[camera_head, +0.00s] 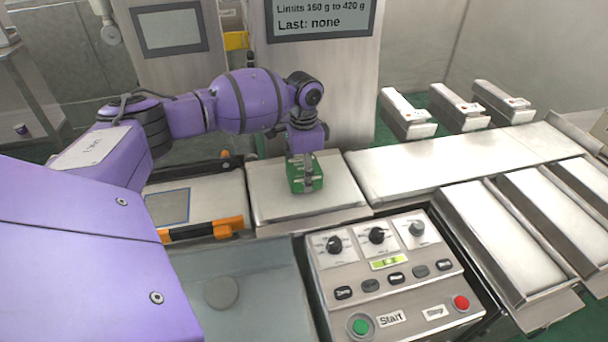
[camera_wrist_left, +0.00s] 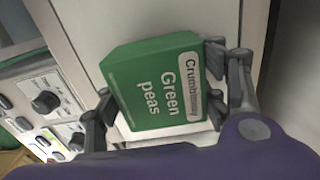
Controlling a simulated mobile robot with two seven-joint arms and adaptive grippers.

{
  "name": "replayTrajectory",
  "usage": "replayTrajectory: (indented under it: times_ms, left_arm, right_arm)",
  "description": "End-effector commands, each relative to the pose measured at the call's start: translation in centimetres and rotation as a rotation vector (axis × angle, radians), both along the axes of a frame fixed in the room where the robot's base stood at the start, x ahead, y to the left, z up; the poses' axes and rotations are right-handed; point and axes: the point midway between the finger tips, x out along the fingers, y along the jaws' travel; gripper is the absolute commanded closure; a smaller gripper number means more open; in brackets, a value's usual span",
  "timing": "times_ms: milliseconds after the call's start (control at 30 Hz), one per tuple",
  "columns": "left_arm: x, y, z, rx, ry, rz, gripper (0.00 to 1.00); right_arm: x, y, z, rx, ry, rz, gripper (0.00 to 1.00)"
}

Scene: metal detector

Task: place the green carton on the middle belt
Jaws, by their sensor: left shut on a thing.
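The green carton (camera_head: 296,178) stands at the middle belt (camera_head: 342,200), in the head view; whether it touches the surface is hard to tell. My left gripper (camera_head: 304,172) reaches down from above and is shut on it. In the left wrist view the carton (camera_wrist_left: 158,88) reads "Green peas" and sits between the two fingers (camera_wrist_left: 155,105), one on each side. Pale belt surface shows around it. My right gripper is not in view.
A control panel (camera_head: 393,265) with knobs and buttons stands in front. A longer belt (camera_head: 455,162) runs to the right, with several metal chutes (camera_head: 490,235) beside it. A screen (camera_head: 322,18) stands behind. A left section with a blue-grey plate (camera_head: 168,207) adjoins the belt.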

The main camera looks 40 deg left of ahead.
Motion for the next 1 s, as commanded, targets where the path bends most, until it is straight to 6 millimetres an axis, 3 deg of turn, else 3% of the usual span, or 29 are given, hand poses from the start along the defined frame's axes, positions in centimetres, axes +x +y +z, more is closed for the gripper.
replayTrajectory:
  times_ms: [433,467,567,1000]
  left_arm:
    - [0.06,-0.02,-1.08,0.0,-0.004,0.0,0.73]
    - [0.03,-0.01,-1.13,0.0,-0.003,0.0,0.31]
    - [0.03,0.0,-1.12,0.0,-0.003,0.0,0.18]
    - [0.04,0.05,-0.62,0.001,-0.003,0.0,0.15]
  right_arm:
    - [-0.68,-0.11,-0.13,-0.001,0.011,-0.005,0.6]
    - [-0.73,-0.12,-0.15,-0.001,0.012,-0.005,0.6]
    - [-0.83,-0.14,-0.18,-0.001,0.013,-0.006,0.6]
    - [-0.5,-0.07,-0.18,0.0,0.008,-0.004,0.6]
